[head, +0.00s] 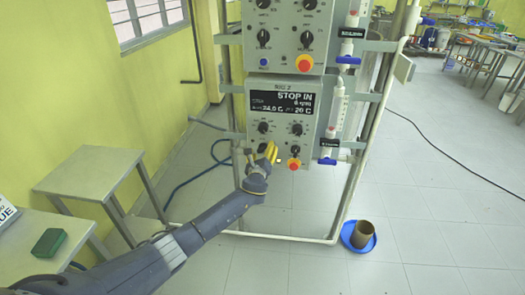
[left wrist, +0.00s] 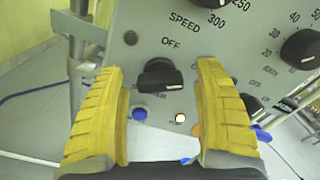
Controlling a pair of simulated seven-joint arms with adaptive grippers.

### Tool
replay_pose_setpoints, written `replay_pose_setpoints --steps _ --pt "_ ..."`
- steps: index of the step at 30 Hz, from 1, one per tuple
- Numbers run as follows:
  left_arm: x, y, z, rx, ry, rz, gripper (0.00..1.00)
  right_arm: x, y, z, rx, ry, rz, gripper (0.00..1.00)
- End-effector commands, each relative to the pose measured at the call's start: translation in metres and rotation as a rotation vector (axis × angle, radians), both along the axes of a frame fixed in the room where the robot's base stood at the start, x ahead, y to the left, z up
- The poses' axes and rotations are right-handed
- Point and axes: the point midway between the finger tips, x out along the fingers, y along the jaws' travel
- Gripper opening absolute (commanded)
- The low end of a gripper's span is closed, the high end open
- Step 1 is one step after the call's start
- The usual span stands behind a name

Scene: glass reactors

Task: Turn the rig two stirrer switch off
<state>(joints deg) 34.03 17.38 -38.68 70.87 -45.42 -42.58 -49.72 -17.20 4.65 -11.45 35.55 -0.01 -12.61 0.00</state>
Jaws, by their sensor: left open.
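The rig two control box (head: 295,92) hangs on a metal frame, with a dark display (head: 284,104) reading "STOP IN" on its top line. In the left wrist view, a black switch knob (left wrist: 160,76) sits below the "OFF" and "SPEED" labels. Its grip bar lies roughly level across the picture. My left gripper (head: 268,152) is at the box's lower left and covers part of the panel in the head view. Its yellow fingers (left wrist: 160,68) are open on either side of the switch knob, with gaps visible on both sides. My right gripper is out of view.
Another control box (head: 284,35) with a red-on-yellow button (head: 304,62) is above. On rig two, a red-on-yellow button (head: 294,164) is close right of my gripper. Glass tubing with blue valves (head: 327,161) stands further right. A blue dish (head: 358,238) is on the floor.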

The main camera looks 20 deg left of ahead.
Motion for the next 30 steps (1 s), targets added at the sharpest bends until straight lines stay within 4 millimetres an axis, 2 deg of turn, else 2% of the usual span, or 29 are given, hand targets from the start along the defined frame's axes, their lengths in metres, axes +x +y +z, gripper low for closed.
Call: replay_pose_setpoints --steps 11,14,27,30 --pt "0.0022 0.0005 0.0005 0.000 -0.001 0.001 0.69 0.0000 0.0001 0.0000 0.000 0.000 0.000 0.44" --pt "0.0021 0.0006 0.0004 0.001 -0.001 0.000 0.60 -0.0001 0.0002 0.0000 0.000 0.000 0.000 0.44" --pt "0.0023 0.0010 0.0009 0.001 -0.002 0.001 0.09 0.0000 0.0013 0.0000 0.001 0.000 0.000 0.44" --pt "0.0023 0.0012 0.0012 -0.002 -0.002 0.001 0.08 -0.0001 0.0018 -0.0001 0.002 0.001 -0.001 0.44"
